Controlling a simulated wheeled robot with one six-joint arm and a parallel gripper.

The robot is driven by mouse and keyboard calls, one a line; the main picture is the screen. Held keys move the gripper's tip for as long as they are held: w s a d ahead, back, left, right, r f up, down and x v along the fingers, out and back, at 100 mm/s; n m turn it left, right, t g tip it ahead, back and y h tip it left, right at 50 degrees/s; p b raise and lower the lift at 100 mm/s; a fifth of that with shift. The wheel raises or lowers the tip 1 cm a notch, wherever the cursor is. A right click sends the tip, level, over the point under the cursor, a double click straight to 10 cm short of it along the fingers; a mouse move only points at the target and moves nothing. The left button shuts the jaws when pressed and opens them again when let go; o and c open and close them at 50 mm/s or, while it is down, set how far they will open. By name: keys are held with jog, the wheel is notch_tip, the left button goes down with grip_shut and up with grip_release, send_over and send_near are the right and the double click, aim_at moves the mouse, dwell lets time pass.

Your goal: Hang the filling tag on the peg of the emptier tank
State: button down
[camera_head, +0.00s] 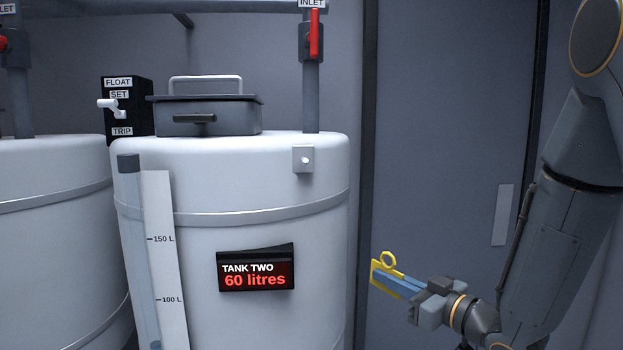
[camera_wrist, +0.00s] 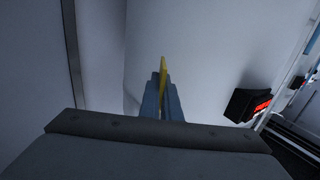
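My gripper (camera_head: 388,281) is shut on the yellow filling tag (camera_head: 387,259), whose ring stands up above the fingers. The wrist view shows the tag (camera_wrist: 163,70) edge-on between the fingers (camera_wrist: 163,98). Tank two (camera_head: 230,200) is a white drum left of my gripper; its display (camera_head: 256,270) reads 60 litres. Its small peg (camera_head: 304,159) sits on a pale square plate near the top right of the drum, above and left of the tag and apart from it. Another white tank (camera_head: 50,230) is cut off at the left; its display and peg are not in view.
A red-handled inlet valve (camera_head: 314,35) is on the pipe above the peg. A scale strip (camera_head: 163,250) runs down the front. Open space lies between tag and drum.

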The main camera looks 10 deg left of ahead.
jog(key=s+a+r+n+g+y+p, duration=0.2)
jog(key=s+a+r+n+g+p, duration=0.15)
jog(key=s+a+r+g, duration=0.55)
jog(key=s+a+r+n+g+y+p, duration=0.3)
jog(key=s+a+r+n, duration=0.2)
jog(key=s+r, duration=0.7)
jog(key=shift+w+a+r+b, duration=0.15)
jog(key=shift+w+a+b, duration=0.5)
jog(key=shift+w, duration=1.4)
jog(key=shift+w+a+r+b, duration=0.1)
jog(key=shift+w+r+b, duration=0.1)
jog(key=shift+w+b, duration=1.35)
jog(key=shift+w+a+r+b, duration=0.15)
jog(key=shift+w+a+b, duration=0.25)
jog(key=shift+w, duration=2.1)
jog(key=c, duration=1.9)
grip_release()
jog(key=shift+d, duration=0.15)
